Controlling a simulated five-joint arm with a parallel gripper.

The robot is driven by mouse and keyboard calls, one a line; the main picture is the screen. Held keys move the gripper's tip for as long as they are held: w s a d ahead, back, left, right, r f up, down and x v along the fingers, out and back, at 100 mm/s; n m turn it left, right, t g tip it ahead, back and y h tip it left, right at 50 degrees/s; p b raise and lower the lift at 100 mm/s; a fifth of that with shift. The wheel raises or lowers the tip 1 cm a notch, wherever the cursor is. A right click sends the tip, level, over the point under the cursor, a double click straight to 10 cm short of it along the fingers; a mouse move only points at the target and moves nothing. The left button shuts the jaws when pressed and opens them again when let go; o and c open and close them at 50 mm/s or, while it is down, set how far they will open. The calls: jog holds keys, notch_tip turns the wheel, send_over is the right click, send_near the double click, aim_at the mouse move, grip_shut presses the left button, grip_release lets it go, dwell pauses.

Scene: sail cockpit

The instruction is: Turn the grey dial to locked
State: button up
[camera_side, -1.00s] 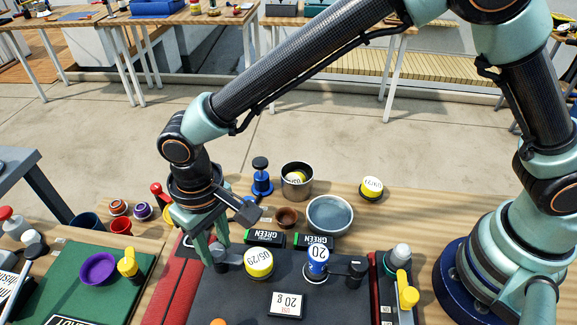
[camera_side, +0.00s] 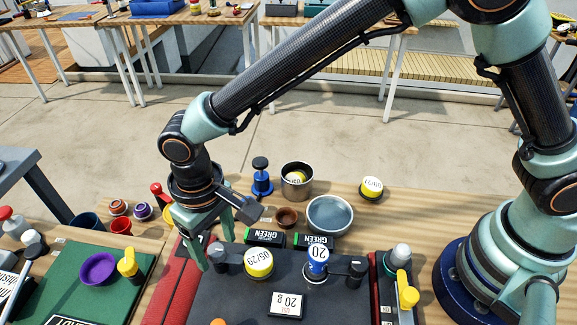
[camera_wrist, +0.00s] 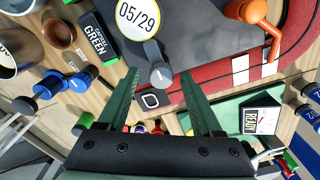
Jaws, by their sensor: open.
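The grey dial (camera_wrist: 161,76) is a small dark-grey knob with a lighter top, at the edge of the dark mat beside the yellow can marked 05/29. In the side view, a grey knob (camera_side: 219,260) stands left of that can, close to my gripper's fingers. My gripper (camera_wrist: 158,77) is open, and in the wrist view its green fingertips lie on either side of the dial. I cannot tell whether they touch it. In the side view my gripper (camera_side: 215,250) points down at the knob. A small black-and-white mark (camera_wrist: 150,100) sits beside the dial; the dial's setting is unclear.
The yellow can (camera_side: 258,263) stands just right of the dial. A second dark knob (camera_side: 356,271) is at the mat's right. Bowls and cups stand behind.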

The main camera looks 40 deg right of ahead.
aim_at(219, 246)
notch_tip(219, 246, up, 12)
dwell(0.5)
jog(key=shift+d, duration=0.1)
jog(key=w+d+r+m+t+y, duration=0.1)
jog(key=d+r, duration=0.2)
jog(key=d, duration=0.6)
jog(key=w+d+r+m+t, duration=0.15)
jog(key=d+r, duration=0.25)
jog(key=d, duration=0.6)
jog(key=s+d+f+m+t+h, duration=0.1)
jog(key=s+d+t, duration=0.2)
jog(key=d, duration=1.2)
jog(key=s, duration=0.3)
jog(key=shift+d, duration=0.15)
jog(key=shift+f, duration=0.1)
